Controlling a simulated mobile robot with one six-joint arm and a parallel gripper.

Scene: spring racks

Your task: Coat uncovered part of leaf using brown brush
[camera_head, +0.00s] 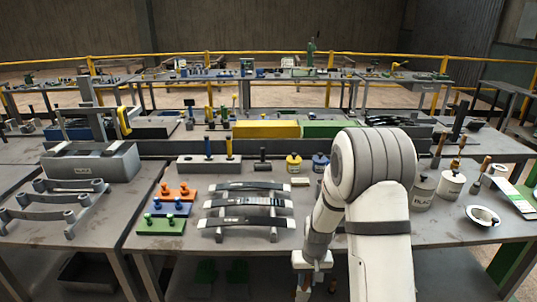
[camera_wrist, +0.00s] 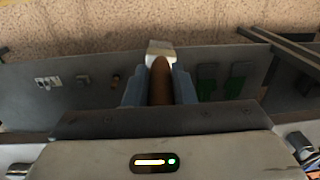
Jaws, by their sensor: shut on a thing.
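My gripper (camera_wrist: 160,88) is shut on a brush with a brown handle (camera_wrist: 160,80) in the wrist view. A pale, squarish end (camera_wrist: 160,48) shows just beyond the handle. In the head view my gripper (camera_head: 312,262) is low at the table's front edge, right of the leaf rack. Several curved leaves lie across this rack: a back leaf (camera_head: 250,187), a middle leaf (camera_head: 247,202) and a front leaf (camera_head: 243,222). They are mostly dark, with paler grey ends. My gripper is apart from them. My arm hides part of the table to their right.
Orange (camera_head: 175,193), blue (camera_head: 170,208) and green (camera_head: 160,225) knobbed blocks lie left of the rack. Pale pots (camera_head: 422,192) with brown-handled tools and a bowl (camera_head: 482,216) stand at right. A yellow pot (camera_head: 293,164) and a blue pot (camera_head: 320,164) stand behind the rack.

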